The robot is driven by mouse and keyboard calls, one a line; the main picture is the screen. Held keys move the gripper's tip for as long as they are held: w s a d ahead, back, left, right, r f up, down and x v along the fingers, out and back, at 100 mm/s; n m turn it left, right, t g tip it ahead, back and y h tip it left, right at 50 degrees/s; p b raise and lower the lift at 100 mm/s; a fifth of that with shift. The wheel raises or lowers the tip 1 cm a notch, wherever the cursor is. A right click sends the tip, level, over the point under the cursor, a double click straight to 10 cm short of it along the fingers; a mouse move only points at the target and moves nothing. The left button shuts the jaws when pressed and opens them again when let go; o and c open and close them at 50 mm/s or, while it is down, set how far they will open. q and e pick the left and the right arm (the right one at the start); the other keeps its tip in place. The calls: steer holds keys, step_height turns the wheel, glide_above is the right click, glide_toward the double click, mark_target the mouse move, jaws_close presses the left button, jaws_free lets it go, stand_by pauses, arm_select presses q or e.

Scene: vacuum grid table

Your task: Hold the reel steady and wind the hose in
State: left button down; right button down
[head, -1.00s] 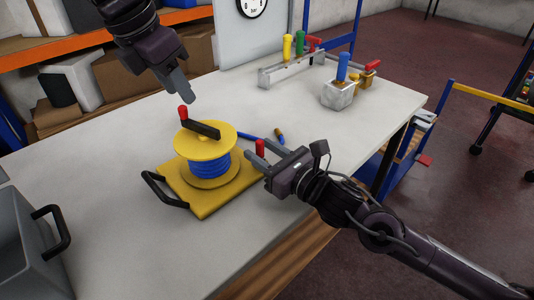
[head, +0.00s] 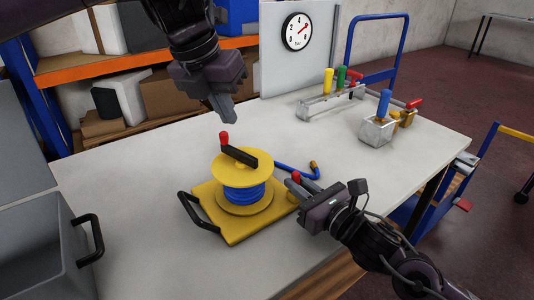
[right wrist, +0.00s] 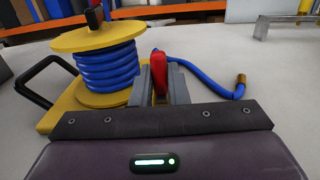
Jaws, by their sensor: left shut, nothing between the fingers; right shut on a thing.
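A yellow reel (head: 228,172) with blue hose (head: 240,193) wound on it stands on a yellow base plate (head: 234,229) with a black carry handle. Its black crank arm (head: 240,157) has a red knob (head: 224,139) at the far left end. The hose's loose tail (right wrist: 214,92) lies on the table and ends in a brass tip (head: 315,167). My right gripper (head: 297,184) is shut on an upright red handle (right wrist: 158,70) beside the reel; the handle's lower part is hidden. My left gripper (head: 230,117) is shut and empty, just above the crank knob and apart from it.
A grey bin (head: 35,240) with a black handle stands at the left. A rack with coloured handles (head: 330,103) and a metal block with a blue handle (head: 377,130) stand at the back right. A pressure gauge (head: 297,31) hangs behind.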

arm_select(q)
steer(key=n, duration=3.3)
glide_above(265, 167)
steer(key=x, duration=0.9)
steer(key=shift+w+a+f, duration=0.15)
steer(key=shift+a+f, duration=0.05)
steer(key=shift+a, duration=0.15)
steer(key=shift+s+a, duration=0.55)
steer(key=shift+s, duration=0.25)
steer(key=shift+s+a, duration=0.55)
steer(key=shift+s, duration=0.25)
steer(key=shift+s+a+m, duration=0.1)
steer(key=shift+s+m, duration=0.2)
steer(key=shift+m, duration=0.5)
